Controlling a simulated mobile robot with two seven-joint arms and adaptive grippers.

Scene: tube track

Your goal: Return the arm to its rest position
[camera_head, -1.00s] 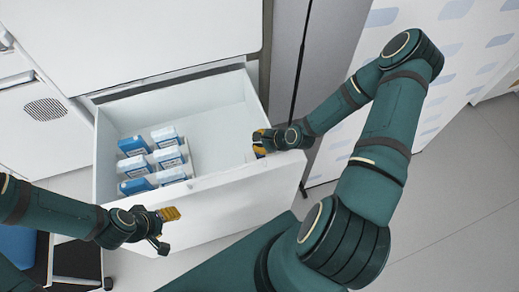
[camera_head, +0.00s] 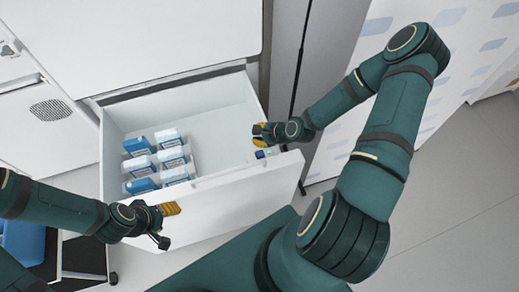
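My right gripper (camera_head: 259,133) is over the right end of the open white drawer (camera_head: 235,186), close above its front corner. Its yellow fingertips show in part, and I cannot tell whether they are apart or together. A small dark and blue item (camera_head: 264,153) shows just below it at the drawer's front rim; I cannot tell whether they touch. My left gripper (camera_head: 168,222) is in front of the drawer's front face at the left. Its yellow finger and dark finger are spread apart, with nothing between them.
Several blue and white boxes (camera_head: 170,158) stand in rows in the left part of the drawer. The drawer's right part looks clear. Grey floor (camera_head: 460,215) is free at the right.

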